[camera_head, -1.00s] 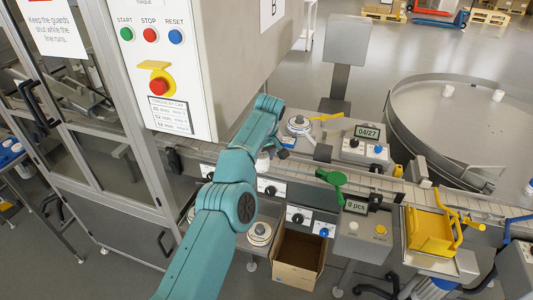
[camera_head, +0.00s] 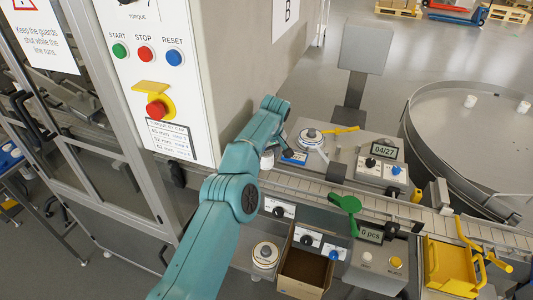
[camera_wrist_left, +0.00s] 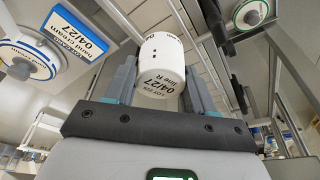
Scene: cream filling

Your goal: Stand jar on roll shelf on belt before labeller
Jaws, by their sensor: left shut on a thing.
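My left gripper (camera_head: 274,148) is shut on a white jar (camera_wrist_left: 160,68), which sits between its two fingers in the left wrist view. The jar carries black print reading 04/27 and line R. In the head view only a small part of the jar (camera_head: 267,159) shows beside the arm, close to the belt (camera_head: 320,191); I cannot tell whether it touches the belt. The labeller (camera_head: 348,160), with its 04/27 display and label roll (camera_head: 311,137), stands behind the belt. Another roll (camera_head: 265,253) sits on a low shelf in front of the belt. My right gripper is out of view.
A grey control cabinet (camera_head: 160,80) and guard doors (camera_head: 85,170) stand at the left. A green paddle (camera_head: 346,203), a counter box (camera_head: 374,262) and a yellow bin (camera_head: 447,267) line the belt's right part. An open cardboard box (camera_head: 305,272) stands below. A round table (camera_head: 480,145) holds jars.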

